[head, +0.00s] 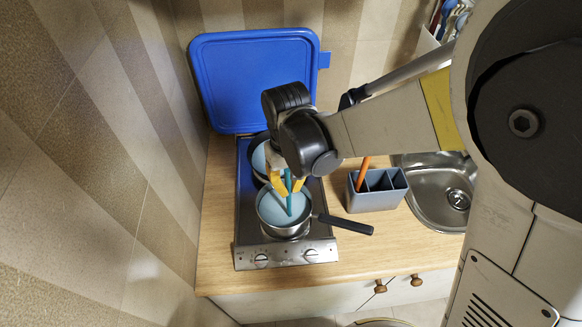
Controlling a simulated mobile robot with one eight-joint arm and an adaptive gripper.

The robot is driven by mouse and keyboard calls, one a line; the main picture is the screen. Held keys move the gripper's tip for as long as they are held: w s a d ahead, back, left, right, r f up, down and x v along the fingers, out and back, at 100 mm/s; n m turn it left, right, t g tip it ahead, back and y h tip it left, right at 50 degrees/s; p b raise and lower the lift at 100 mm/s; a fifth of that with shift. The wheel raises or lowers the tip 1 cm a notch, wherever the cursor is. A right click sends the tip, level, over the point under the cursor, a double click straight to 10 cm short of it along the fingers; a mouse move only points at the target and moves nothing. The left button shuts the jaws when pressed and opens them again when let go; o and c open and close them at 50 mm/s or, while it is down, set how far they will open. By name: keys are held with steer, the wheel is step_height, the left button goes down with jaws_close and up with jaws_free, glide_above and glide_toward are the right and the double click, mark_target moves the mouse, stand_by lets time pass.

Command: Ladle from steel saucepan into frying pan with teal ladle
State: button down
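The teal ladle (289,203) stands nearly upright, its handle between the yellow fingers of my gripper (287,184), which looks shut on it. Its lower end dips into pale blue contents in the steel saucepan (284,229) on the front of the hob; the bowl is hidden there. The saucepan's dark handle points right. A second pan (258,158) with pale blue contents stands behind it on the hob, mostly hidden by my arm and gripper. I cannot tell whether it is the frying pan.
The blue hob lid (250,75) stands raised behind the steel hob (247,240). A grey utensil holder (376,199) with an orange handle stands right of the hob, near the saucepan handle. A sink (440,205) lies farther right. The tiled wall is close on the left.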

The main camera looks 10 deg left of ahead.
steer(key=shift+r+p, duration=3.7)
steer(key=shift+r, duration=1.9)
steer(key=shift+w, duration=0.1)
steer(key=w+a, duration=0.2)
steer(key=w, duration=0.8)
steer(key=w+a+b, duration=0.1)
steer(key=w+a, duration=0.2)
steer(key=w, duration=0.8)
steer(key=shift+b, duration=0.3)
steer(key=shift+w, duration=0.1)
